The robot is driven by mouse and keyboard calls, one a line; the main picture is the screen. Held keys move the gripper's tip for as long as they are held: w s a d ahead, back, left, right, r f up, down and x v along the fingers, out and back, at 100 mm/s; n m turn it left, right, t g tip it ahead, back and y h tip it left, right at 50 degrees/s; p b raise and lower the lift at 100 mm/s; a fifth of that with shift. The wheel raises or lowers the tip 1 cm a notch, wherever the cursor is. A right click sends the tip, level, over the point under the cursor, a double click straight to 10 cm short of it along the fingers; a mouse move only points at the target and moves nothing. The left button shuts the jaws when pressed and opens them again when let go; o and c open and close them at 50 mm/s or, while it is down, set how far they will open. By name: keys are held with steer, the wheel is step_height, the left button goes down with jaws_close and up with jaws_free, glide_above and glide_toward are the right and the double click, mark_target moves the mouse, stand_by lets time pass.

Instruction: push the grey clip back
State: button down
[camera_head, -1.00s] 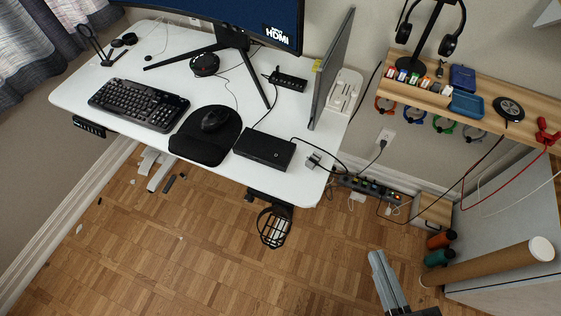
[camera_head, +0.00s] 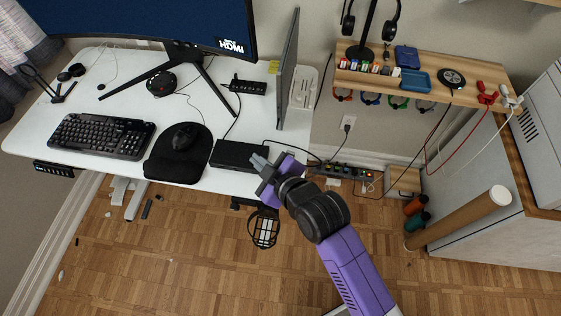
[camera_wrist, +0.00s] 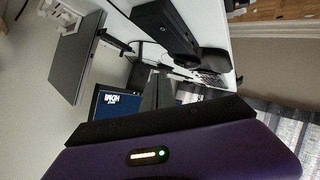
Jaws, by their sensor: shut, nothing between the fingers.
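My gripper (camera_head: 258,164) is purple with grey fingers. It is shut and empty over the right front part of the white desk, beside the black box (camera_head: 232,153). Its fingers also show in the wrist view (camera_wrist: 155,92), pointing away with nothing between them. The small grey clip seen earlier at the desk's right front edge is hidden behind my gripper in the head view. I cannot make it out in the wrist view.
The desk (camera_head: 85,80) holds a keyboard (camera_head: 102,136), a mouse (camera_head: 184,136) and a monitor (camera_head: 150,25). An upright dark panel (camera_head: 288,70) stands behind my gripper. A power strip (camera_head: 345,171) with cables lies right of the desk.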

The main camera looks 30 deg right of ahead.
steer(key=w+n+g+p, duration=0.1)
steer(key=w+n+g, duration=0.4)
steer(key=w+n, duration=0.3)
steer(key=s+d+f+n+g+h, duration=0.15)
steer(key=s+d+n+g, duration=0.25)
steer(key=s+n+g, duration=0.4)
steer(key=shift+n+t+h, duration=0.3)
steer(key=shift+n+h, duration=0.05)
steer(key=shift+n, duration=0.25)
steer(key=f, duration=0.3)
steer(key=f+p, duration=0.1)
steer(key=f, duration=0.5)
steer(key=shift+d+f, duration=0.1)
steer(key=shift+d, duration=0.15)
steer(key=shift+w+d+f+p, duration=0.15)
steer(key=shift+w+d+p, duration=0.1)
steer(key=shift+w+d, duration=0.3)
steer(key=shift+w+d+f+p, duration=0.15)
steer(key=shift+w+d+p, duration=0.15)
steer(key=shift+d, duration=0.3)
steer(key=shift+w+d, duration=0.4)
steer(key=w+d+b, duration=0.1)
steer(key=w+d, duration=0.1)
steer(key=shift+d, duration=0.35)
